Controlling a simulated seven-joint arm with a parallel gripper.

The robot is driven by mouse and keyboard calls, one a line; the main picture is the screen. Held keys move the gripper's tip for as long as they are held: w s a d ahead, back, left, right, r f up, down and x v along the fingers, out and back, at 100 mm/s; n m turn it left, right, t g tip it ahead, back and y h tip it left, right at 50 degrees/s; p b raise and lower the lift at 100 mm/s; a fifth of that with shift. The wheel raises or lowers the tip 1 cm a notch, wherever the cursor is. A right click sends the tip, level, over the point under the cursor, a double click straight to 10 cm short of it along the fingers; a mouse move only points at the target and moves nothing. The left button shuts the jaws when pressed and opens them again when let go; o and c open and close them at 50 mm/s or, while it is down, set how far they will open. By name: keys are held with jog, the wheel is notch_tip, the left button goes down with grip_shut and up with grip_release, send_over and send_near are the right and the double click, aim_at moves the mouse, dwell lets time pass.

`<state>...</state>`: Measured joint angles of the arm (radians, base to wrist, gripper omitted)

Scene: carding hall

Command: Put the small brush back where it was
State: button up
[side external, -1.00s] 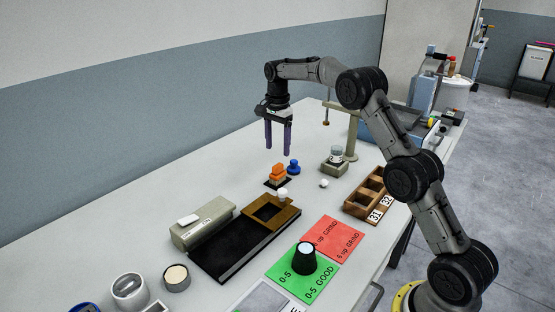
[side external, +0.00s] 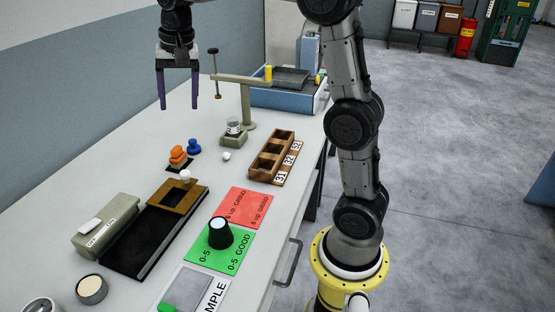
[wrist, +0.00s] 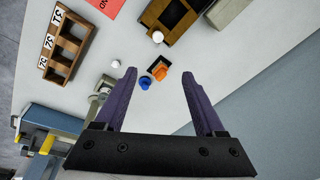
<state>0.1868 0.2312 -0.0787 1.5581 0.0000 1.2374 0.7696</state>
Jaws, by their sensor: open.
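My gripper (side external: 179,102) is open and empty, in the air above the bench, its two purple fingers pointing down. In the wrist view my gripper (wrist: 159,74) frames an orange stepped piece (wrist: 161,73) and a blue knobbed piece (wrist: 145,84) on the bench far below. In the side view the orange piece (side external: 178,154) sits on a small dark pad, with the blue piece (side external: 194,146) beside it. I cannot tell for certain which object is the small brush. Nothing is between the fingers.
A wooden rack (side external: 273,160) with open compartments stands right of a stand with a horizontal arm (side external: 238,80). A black cup (side external: 220,233) stands on a green card (side external: 205,252). A red card (side external: 247,207) and a black tray (side external: 140,244) lie nearby.

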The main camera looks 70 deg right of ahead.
jog(key=s+a+r+n+t, duration=0.1)
jog(key=s+a+n, duration=0.2)
jog(key=s, duration=0.4)
jog(key=s+a+n+t, duration=0.1)
jog(key=s+a+n, duration=0.1)
jog(key=s, duration=0.5)
jog(key=s+a+f+n, duration=0.1)
jog(key=s+f+n, duration=0.2)
jog(key=s, duration=0.3)
jog(key=s+a+f+n+t, duration=0.1)
jog(key=s+a+f+n, duration=0.1)
jog(key=s, duration=0.4)
jog(key=shift+f+n, duration=0.5)
jog(key=shift+f, duration=0.4)
